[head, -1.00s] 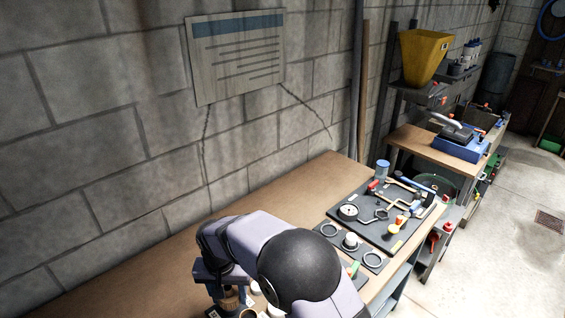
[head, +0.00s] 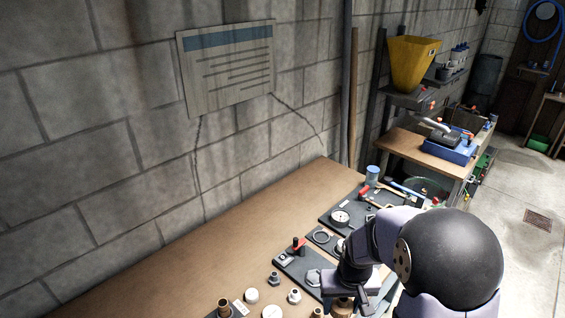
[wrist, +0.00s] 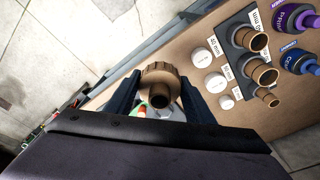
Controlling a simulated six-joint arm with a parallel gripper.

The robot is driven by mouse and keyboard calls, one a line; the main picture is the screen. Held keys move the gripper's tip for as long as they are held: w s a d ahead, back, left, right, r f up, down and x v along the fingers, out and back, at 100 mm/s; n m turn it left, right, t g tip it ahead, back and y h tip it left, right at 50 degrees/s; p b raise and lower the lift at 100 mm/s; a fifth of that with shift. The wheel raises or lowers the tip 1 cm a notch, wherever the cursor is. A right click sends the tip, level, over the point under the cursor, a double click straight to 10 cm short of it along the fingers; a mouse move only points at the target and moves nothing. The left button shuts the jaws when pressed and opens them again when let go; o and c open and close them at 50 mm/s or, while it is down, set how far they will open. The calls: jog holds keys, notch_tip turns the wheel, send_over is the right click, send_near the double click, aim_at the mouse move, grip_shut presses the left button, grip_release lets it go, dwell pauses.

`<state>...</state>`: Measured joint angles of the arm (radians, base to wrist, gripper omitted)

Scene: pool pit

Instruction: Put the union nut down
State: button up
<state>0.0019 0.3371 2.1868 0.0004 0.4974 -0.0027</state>
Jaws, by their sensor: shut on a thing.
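The union nut (wrist: 160,73) is a brown ribbed ring with a dark round opening. In the wrist view it sits between the two dark fingers of my gripper (wrist: 160,92), which is shut on it. In the head view my gripper (head: 347,291) is low over the front edge of the workbench (head: 180,262), right of the small fittings. The nut (head: 342,307) shows there as a brown piece under the gripper, partly cut off by the picture's bottom edge. I cannot tell its height above the bench.
A dark mat with a red-handled valve (head: 298,246) lies left of my gripper. White caps (wrist: 201,57), a pipe board (wrist: 229,61), a purple can (wrist: 298,18) and a blue can (wrist: 298,62) stand right in the wrist view. Bare bench lies along the wall.

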aim_at(339, 315)
jog(key=shift+f+b, duration=2.55)
jog(key=shift+a, duration=0.1)
jog(key=s+a+n+y+b, duration=0.1)
jog(key=s+a+n+b, duration=0.3)
jog(key=a, duration=1)
jog(key=s+a+n+b, duration=0.1)
jog(key=a+n+b, duration=0.3)
jog(key=a, duration=1.1)
jog(key=s+a+n+b, duration=0.25)
jog(key=s+a, duration=0.35)
jog(key=s, duration=0.3)
jog(key=s+a+n+g+b, duration=0.1)
jog(key=s+a+n, duration=0.35)
jog(key=s, duration=0.45)
jog(key=s+a+n+b, duration=0.2)
jog(key=s+a+n, duration=0.1)
jog(key=s+a, duration=0.5)
jog(key=shift+s+d+f+p, duration=0.2)
jog(key=shift+d+f, duration=0.05)
jog(key=shift+f, duration=1.45)
jog(key=shift+s+d+f+p, duration=0.2)
jog(key=shift+s+f, duration=0.05)
jog(key=shift+f, duration=1.45)
jog(key=shift+s+d+f+p, duration=0.2)
jog(key=shift+d+f, duration=0.05)
jog(key=shift+f, duration=1.45)
jog(key=shift+f, duration=0.35)
